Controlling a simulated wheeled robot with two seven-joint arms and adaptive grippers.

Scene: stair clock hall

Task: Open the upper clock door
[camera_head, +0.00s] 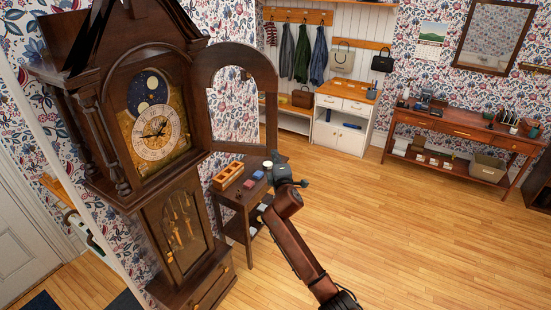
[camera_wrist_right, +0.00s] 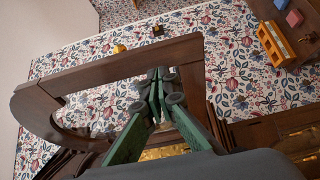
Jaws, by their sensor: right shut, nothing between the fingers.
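The tall dark-wood clock (camera_head: 98,150) stands at the left of the head view, its white dial (camera_head: 156,133) uncovered. The upper clock door (camera_head: 267,70), an arched wooden frame, stands swung out wide to the right of the dial. In the right wrist view its frame (camera_wrist_right: 100,72) crosses the picture. My right gripper (camera_head: 277,161) is at the lower right corner of the door. Its green fingers (camera_wrist_right: 160,82) are shut and empty beside the frame; I cannot tell whether they touch it. My left gripper is not in view.
A small dark side table (camera_head: 229,195) holding an orange box (camera_head: 228,176) and small items stands close beneath the door and gripper. The lower clock door (camera_head: 178,229) is closed. A long desk (camera_head: 455,128) stands far right. The wooden floor between is clear.

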